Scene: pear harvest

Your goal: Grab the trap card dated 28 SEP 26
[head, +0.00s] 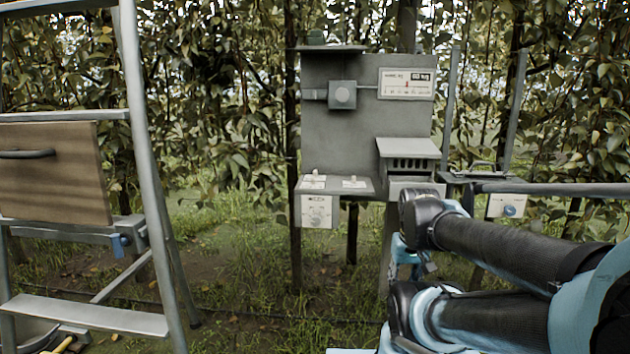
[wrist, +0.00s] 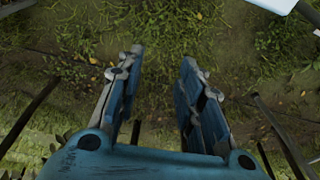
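Two small white cards lie on the grey shelf of the station, a left one (head: 313,182) and a right one (head: 354,184). Each has a small pale piece on it. Their print is too small to read, so I cannot tell which bears 28 SEP 26. My gripper (wrist: 160,60) is open and empty in the wrist view, with its two blue fingers apart over grass and soil. In the head view it is mostly hidden by my arm, low and to the right of the shelf.
A white panel with a round mark (head: 317,211) hangs at the shelf's front. A louvred grey box (head: 409,148) stands right of the cards. A metal ladder (head: 150,150) with a wooden board (head: 52,172) is at left. A rail (head: 570,188) runs right.

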